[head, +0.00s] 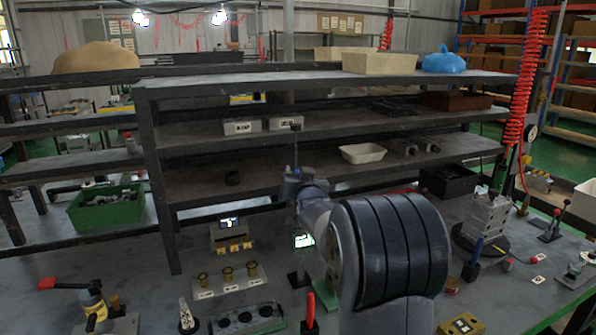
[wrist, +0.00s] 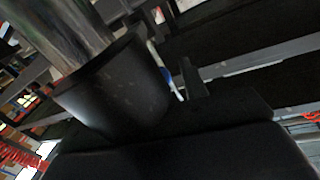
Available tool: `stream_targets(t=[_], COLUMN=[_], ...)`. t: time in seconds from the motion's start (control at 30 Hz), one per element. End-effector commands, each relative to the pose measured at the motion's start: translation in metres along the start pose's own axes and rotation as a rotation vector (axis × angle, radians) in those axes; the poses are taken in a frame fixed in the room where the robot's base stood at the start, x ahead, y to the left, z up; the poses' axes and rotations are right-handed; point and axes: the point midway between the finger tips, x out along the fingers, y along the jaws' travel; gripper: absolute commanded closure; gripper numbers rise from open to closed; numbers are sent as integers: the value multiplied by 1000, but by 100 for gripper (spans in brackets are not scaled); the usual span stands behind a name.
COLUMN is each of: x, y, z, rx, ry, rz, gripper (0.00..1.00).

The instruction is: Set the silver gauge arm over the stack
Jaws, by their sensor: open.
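The stack (head: 484,214) is a grey block pile standing on a round black base at the right of the bench. A round gauge (head: 530,131) shows on an upright just right of the stack; it appears to belong to the gauge arm, whose full shape I cannot make out. It appears off to the side of the stack. My gripper (head: 295,150) is raised in front of the shelves, far left of the stack, and looks small and edge-on. It is open, with nothing seen in it. The wrist view shows dark close parts and tilted shelf beams, with no stack or gauge recognisable.
A shelf unit (head: 330,80) with bins stands behind the bench. Red coiled hoses (head: 520,95) hang near the gauge. A blue-handled tool (head: 472,260) stands before the stack. A lever fixture (head: 552,225) stands to its right. Brass cups (head: 227,275) stand at left.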

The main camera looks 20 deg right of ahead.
Motion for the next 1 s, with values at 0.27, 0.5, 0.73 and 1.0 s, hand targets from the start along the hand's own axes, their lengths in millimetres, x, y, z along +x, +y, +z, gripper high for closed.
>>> stream_targets(t=[0.27, 0.5, 0.73, 1.0], x=[9, 9, 9, 9], y=[0, 0, 0, 0], z=[0, 0, 0, 0], rx=[0, 0, 0, 0], ry=[1, 0, 0, 0], rz=[0, 0, 0, 0], gripper=[59, 64, 83, 100])
